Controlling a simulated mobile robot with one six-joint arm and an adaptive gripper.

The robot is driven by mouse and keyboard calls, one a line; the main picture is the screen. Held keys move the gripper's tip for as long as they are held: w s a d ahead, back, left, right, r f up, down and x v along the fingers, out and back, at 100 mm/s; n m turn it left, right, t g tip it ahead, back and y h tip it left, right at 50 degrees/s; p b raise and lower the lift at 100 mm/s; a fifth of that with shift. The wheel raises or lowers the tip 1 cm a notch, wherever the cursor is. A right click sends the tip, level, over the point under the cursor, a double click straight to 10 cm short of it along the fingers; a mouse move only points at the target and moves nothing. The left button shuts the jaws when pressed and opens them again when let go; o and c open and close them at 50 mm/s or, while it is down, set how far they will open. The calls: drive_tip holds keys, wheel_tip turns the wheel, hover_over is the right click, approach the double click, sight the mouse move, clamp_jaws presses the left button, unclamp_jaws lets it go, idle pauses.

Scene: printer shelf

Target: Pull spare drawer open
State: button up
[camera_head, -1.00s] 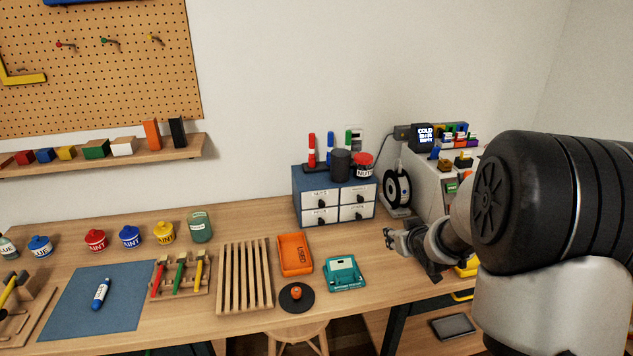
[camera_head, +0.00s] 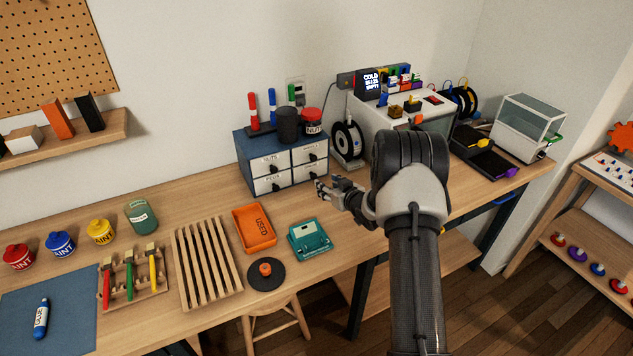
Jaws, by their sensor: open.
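A blue cabinet (camera_head: 240,150) with white-fronted drawers in two rows and two columns stands on the bench against the wall. Every drawer looks shut and has a dark knob. The labels are too small to read surely, so I cannot tell which one says spare. The lower right drawer (camera_head: 299,178) is closest to my gripper. My gripper (camera_head: 322,187) is open and empty. It is in front of the cabinet's right side, apart from the drawer fronts as far as I can tell.
Marker pens, a dark cup (camera_head: 288,124) and a red jar (camera_head: 312,122) stand on the cabinet. A filament spool (camera_head: 347,141) and a printer (camera_head: 405,115) are to its right. An orange tray (camera_head: 254,228) and a teal device (camera_head: 309,239) lie in front.

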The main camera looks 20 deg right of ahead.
sight(315, 177)
drive_tip(key=b+x, duration=0.2)
drive_tip(key=x, duration=0.7)
drive_tip(key=shift+w+a+f, duration=0.1)
drive_tip(key=shift+w, duration=0.15)
clamp_jaws()
idle(0.4)
